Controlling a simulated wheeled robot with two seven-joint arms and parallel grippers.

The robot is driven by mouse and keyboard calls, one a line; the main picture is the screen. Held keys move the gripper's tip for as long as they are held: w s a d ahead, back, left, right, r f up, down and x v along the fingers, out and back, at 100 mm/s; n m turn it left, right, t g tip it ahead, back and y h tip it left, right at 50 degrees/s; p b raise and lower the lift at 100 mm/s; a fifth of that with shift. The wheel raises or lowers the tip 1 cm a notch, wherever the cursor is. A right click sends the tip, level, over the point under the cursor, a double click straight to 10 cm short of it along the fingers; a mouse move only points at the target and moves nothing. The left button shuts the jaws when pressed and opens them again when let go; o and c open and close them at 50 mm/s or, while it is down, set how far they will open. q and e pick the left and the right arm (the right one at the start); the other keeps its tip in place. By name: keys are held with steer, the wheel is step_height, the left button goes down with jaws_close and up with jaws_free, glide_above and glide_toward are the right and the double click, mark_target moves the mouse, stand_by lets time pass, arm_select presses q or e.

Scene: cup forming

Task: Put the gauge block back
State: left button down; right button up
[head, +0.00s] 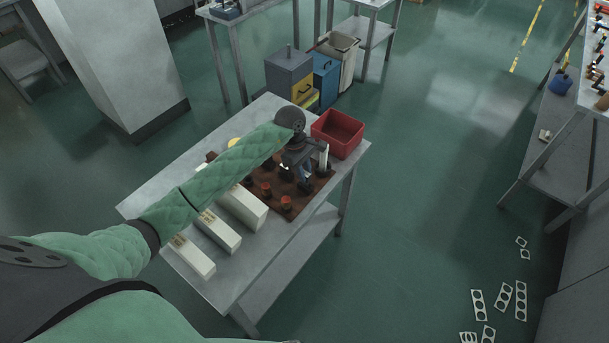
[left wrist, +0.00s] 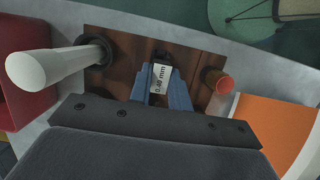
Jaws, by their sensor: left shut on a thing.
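The gauge block (left wrist: 160,78) is a small pale block with a printed mm label. In the left wrist view it sits between the blue fingers of my left gripper (left wrist: 163,85), which is shut on it. The brown board (left wrist: 118,45) lies behind it, with a dark spot close to the block's far end. I cannot tell whether the block touches the board. In the head view my left gripper (head: 306,183) is over the right part of the brown board (head: 287,213), and the block is too small to make out. My right gripper is not in view.
A white cylinder (left wrist: 45,68) stands in a dark ring on the board, left of the fingers; a red-topped peg (left wrist: 218,82) is on their right. The red bin (head: 338,134) stands at the table's back right corner. Long white boxes (head: 218,232) lie along the front left.

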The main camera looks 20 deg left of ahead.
arm_select(q)
steer(key=shift+f, duration=1)
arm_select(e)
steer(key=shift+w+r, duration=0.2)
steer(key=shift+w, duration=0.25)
arm_select(q)
steer(key=shift+f, duration=0.1)
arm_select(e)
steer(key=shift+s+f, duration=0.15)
